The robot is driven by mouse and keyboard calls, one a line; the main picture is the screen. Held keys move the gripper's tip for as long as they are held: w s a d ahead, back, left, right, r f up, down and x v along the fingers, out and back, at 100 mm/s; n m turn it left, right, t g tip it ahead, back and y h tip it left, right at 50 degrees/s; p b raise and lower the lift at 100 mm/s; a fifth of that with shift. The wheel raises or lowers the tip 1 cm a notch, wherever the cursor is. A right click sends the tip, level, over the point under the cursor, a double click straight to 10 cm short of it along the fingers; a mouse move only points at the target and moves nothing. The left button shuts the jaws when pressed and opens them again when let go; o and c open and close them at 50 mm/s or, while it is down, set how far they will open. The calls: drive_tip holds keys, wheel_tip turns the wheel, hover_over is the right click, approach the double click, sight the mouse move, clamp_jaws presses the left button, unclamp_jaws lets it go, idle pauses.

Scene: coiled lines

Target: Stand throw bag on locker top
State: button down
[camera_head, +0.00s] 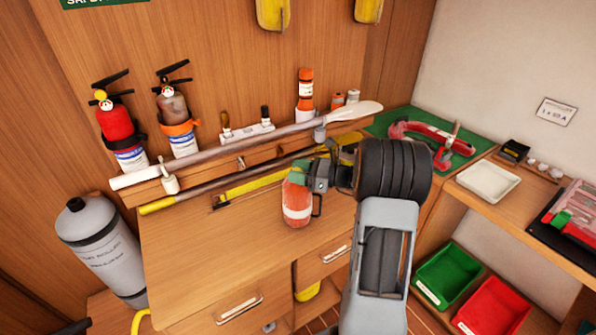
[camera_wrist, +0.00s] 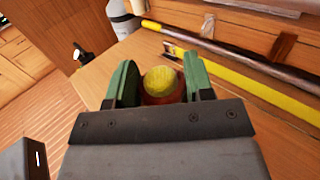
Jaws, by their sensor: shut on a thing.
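The throw bag (camera_head: 297,208) is orange-red with a pale band and is roughly upright. My gripper (camera_head: 303,174) is shut on its upper part, coming in from the right. In the wrist view the bag's round yellow top (camera_wrist: 161,84) sits between my two green fingers (camera_wrist: 158,88). The locker top (camera_head: 215,232) is a wooden surface below and around the bag. The bag's base appears over it near the front edge; I cannot tell whether it touches.
A paddle (camera_head: 250,138) and a yellow-ended pole (camera_head: 185,199) lie along the back. A grey cylinder (camera_head: 102,246) stands at the left. A red tool (camera_head: 432,139) lies on a green mat at the right. The locker top's left part is clear.

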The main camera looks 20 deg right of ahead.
drive_tip(key=c, duration=0.5)
unclamp_jaws()
drive_tip(key=shift+f, duration=0.1)
drive_tip(key=shift+r, duration=0.2)
drive_tip(key=b+v, duration=0.2)
drive_tip(key=v, duration=0.9)
drive_tip(key=s+a+n+g+h, duration=0.2)
drive_tip(key=s+a+n+g, duration=0.1)
drive_tip(key=a+n+g, duration=0.4)
drive_tip(key=s+a+n+g+h, duration=0.2)
drive_tip(key=s+a+n, duration=0.2)
drive_tip(key=a, duration=0.5)
drive_tip(key=s+a+n+h, duration=0.1)
drive_tip(key=s+n+h, duration=0.3)
drive_tip(key=n, duration=0.3)
drive_tip(key=s+a+f+n+t+h, duration=0.1)
drive_tip(key=s+a+n+h, duration=0.1)
drive_tip(key=s+n+h, duration=0.2)
drive_tip(key=n+h, duration=0.2)
drive_tip(key=n, duration=0.2)
drive_tip(key=shift+a+f+t, duration=0.15)
drive_tip(key=shift+a+t, duration=0.05)
drive_tip(key=shift+t, duration=0.1)
